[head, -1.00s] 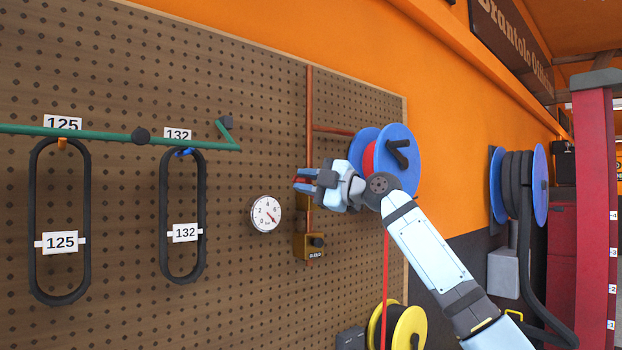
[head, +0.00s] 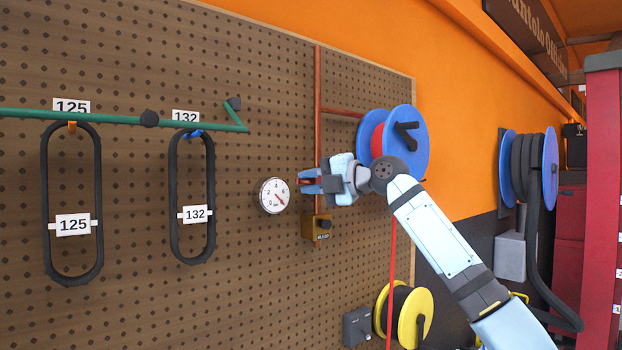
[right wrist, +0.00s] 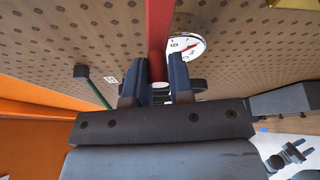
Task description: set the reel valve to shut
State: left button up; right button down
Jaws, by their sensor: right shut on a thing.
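My right gripper (head: 306,181) is in front of the pegboard, just right of the round gauge (head: 274,196). It is shut on a red lever, which I take to be the reel valve's handle; in the head view the fingers hide most of it. In the right wrist view the red lever (right wrist: 159,38) runs down between the two fingers of the right gripper (right wrist: 167,82). A copper pipe (head: 318,105) runs down behind the gripper, with a branch toward the blue reel (head: 420,135). The valve body is hidden behind the gripper.
A brass box with a black knob (head: 316,228) sits below the gripper. The green rail (head: 80,116) with two black loops (head: 98,190) (head: 212,215) is at left. A yellow reel (head: 420,305) is below; a red post (head: 603,190) stands at right.

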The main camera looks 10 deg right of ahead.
jog(key=shift+d+r, duration=0.1)
jog(key=shift+r, duration=0.05)
jog(key=c, duration=1.3)
grip_release()
jog(key=shift+w, duration=0.1)
jog(key=shift+o, duration=1.2)
jog(key=shift+w, duration=0.1)
jog(key=shift+w+f, duration=0.1)
jog(key=shift+f, duration=0.15)
jog(key=shift+s+d, duration=0.1)
jog(key=shift+s, duration=0.15)
jog(key=b+v, duration=0.4)
jog(key=v, duration=0.9)
jog(key=shift+d, duration=0.2)
